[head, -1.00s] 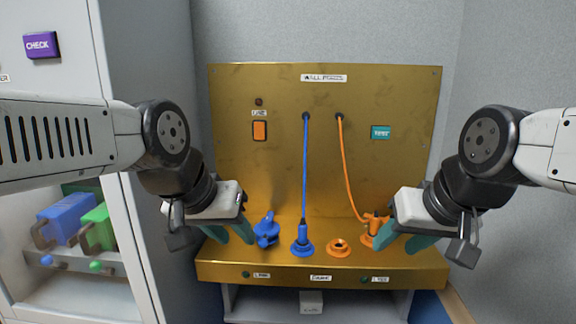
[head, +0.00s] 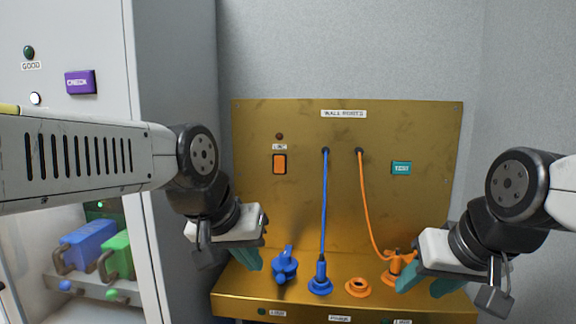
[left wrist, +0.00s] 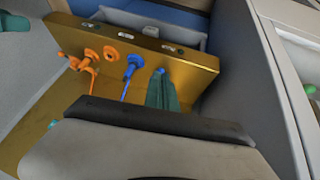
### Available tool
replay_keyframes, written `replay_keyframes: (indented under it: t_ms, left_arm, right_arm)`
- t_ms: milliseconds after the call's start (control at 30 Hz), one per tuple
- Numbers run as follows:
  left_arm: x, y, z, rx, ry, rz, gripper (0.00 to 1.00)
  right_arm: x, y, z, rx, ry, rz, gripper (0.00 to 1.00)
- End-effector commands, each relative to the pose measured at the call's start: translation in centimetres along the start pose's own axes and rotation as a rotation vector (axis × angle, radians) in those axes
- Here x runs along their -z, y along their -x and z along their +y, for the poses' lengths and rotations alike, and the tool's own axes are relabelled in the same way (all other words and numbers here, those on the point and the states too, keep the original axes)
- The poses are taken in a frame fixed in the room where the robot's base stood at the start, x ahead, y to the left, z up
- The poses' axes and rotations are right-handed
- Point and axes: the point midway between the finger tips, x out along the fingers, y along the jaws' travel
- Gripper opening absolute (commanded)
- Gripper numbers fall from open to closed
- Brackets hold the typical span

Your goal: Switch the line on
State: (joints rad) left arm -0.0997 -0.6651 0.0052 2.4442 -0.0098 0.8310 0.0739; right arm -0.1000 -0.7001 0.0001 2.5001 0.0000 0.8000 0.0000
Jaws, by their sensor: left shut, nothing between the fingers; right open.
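The orange line switch (head: 279,164) is on the upright brass panel (head: 350,125), under a small "LINE" label and a dark red lamp (head: 279,136). My left gripper (head: 247,258) is shut and empty, below and left of the switch, beside the blue valve-like handle (head: 285,266). Its teal fingers (left wrist: 161,92) show together in the left wrist view. My right gripper (head: 418,284) is open at the right, close to the orange plug (head: 398,264). I cannot tell whether it touches the plug.
A blue cable ends in a blue plug (head: 320,280). An empty orange socket (head: 357,287) lies beside it. A teal "TEST" button (head: 401,168) is on the panel. At left is a cabinet with a purple "CHECK" button (head: 80,82) and blue and green padlock-like blocks (head: 88,246).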

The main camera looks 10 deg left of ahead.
Motion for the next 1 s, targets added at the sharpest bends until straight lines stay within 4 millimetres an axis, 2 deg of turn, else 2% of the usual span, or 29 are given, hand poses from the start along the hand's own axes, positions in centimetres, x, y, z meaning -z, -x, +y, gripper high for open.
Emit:
replay_keyframes:
  t_ms: [167, 300, 600, 800, 1000]
  left_arm:
    - [6.0, 2.0, 0.3, 0.037, 0.216, -0.030, 0.00]
    - [11.6, 3.6, 0.6, 0.086, 0.458, -0.052, 0.00]
    - [22.4, 5.2, 1.2, 0.204, 1.003, -0.055, 0.00]
    - [27.4, 5.2, 1.4, 0.272, 1.328, -0.028, 0.00]
    - [29.7, 5.1, 1.3, 0.308, 1.512, -0.007, 0.00]
  right_arm:
    - [0.0, 0.0, 0.0, 0.000, 0.000, 0.000, 0.45]
    - [0.0, 0.0, 0.0, 0.000, 0.000, 0.000, 0.45]
    - [0.0, 0.0, 0.0, 0.000, 0.000, 0.000, 0.45]
    - [0.0, 0.0, 0.0, 0.000, 0.000, 0.000, 0.45]
    - [0.0, 0.0, 0.0, 0.000, 0.000, 0.000, 0.45]
